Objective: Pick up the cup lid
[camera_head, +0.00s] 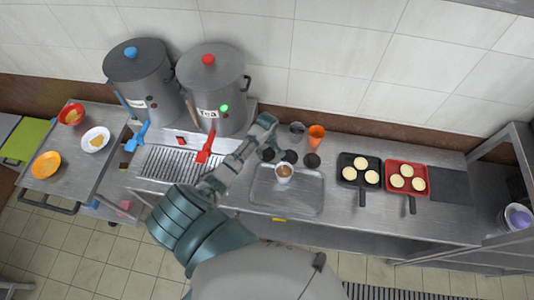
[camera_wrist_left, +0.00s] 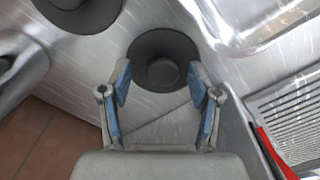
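Three dark round lids lie on the steel counter beyond the tray: a left one (camera_head: 267,155), a middle one (camera_head: 290,157) and a right one (camera_head: 312,160). My left gripper (camera_head: 270,137) is over the left part of this group in the head view. In the left wrist view, the gripper (camera_wrist_left: 160,72) is open and empty, with a dark lid with a raised centre (camera_wrist_left: 163,60) at its fingertips, between and slightly beyond them. Another lid (camera_wrist_left: 78,12) shows at the upper left. A white cup of brown drink (camera_head: 284,173) stands on the tray. My right gripper is not in view.
The steel tray (camera_head: 288,202) is just in front of the lids. Grey (camera_head: 297,130) and orange (camera_head: 316,134) cups stand behind. Two large stockpots (camera_head: 210,85) (camera_head: 143,80) with taps and a drain grate (camera_head: 172,164) are left. Pans (camera_head: 345,175) (camera_head: 393,170) sit right.

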